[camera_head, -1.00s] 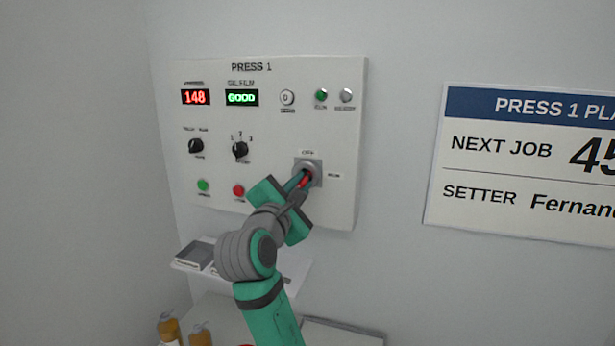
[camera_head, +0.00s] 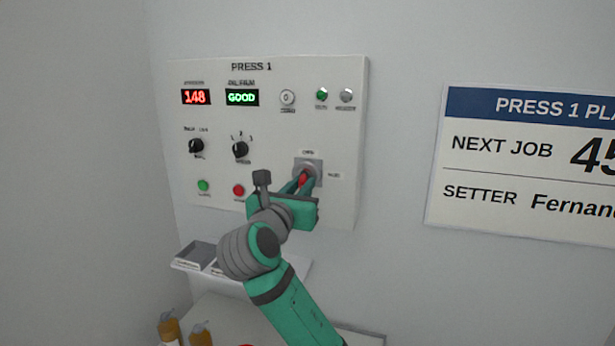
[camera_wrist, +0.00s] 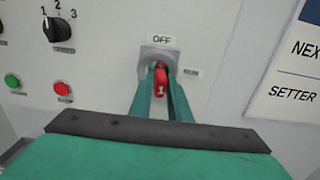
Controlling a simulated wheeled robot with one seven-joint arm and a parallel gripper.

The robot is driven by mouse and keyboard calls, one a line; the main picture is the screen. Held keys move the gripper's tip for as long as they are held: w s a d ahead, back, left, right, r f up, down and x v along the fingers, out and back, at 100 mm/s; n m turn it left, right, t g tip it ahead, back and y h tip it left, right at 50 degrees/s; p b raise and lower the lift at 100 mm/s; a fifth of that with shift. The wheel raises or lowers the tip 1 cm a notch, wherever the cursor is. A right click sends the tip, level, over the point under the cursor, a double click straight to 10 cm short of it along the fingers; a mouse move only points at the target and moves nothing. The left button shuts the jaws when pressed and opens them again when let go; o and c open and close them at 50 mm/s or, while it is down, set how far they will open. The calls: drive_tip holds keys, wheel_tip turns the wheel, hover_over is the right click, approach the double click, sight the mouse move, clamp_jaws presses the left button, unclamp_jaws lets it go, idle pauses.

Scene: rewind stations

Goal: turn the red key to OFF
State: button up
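The red key (camera_wrist: 160,80) sits in a round grey lock with a square plate (camera_head: 310,166) at the lower right of the PRESS 1 panel. My gripper (camera_wrist: 163,92) has its two green fingers on either side of the key, close against it, and appears shut on it. The OFF label (camera_wrist: 161,40) is straight above the lock, and a small label (camera_wrist: 191,72), probably RUN, is to its right. The key stands about upright in the wrist view, lined up with OFF. The fingers partly hide the key and lock in the head view.
Left of the lock are a black three-position knob (camera_head: 240,149), a red button (camera_head: 238,190) and a green button (camera_head: 203,186). A shelf with grey trays (camera_head: 195,254) is below the panel. A PRESS 1 notice (camera_head: 520,165) hangs to the right.

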drive_tip(key=o, duration=0.4)
drive_tip(key=shift+w+d+f, duration=0.2)
drive_tip(key=shift+d+f, duration=0.15)
drive_tip(key=shift+d, duration=0.05)
drive_tip(key=shift+a+r, duration=0.15)
drive_tip(key=shift+a, duration=0.05)
drive_tip(key=shift+s, duration=0.15)
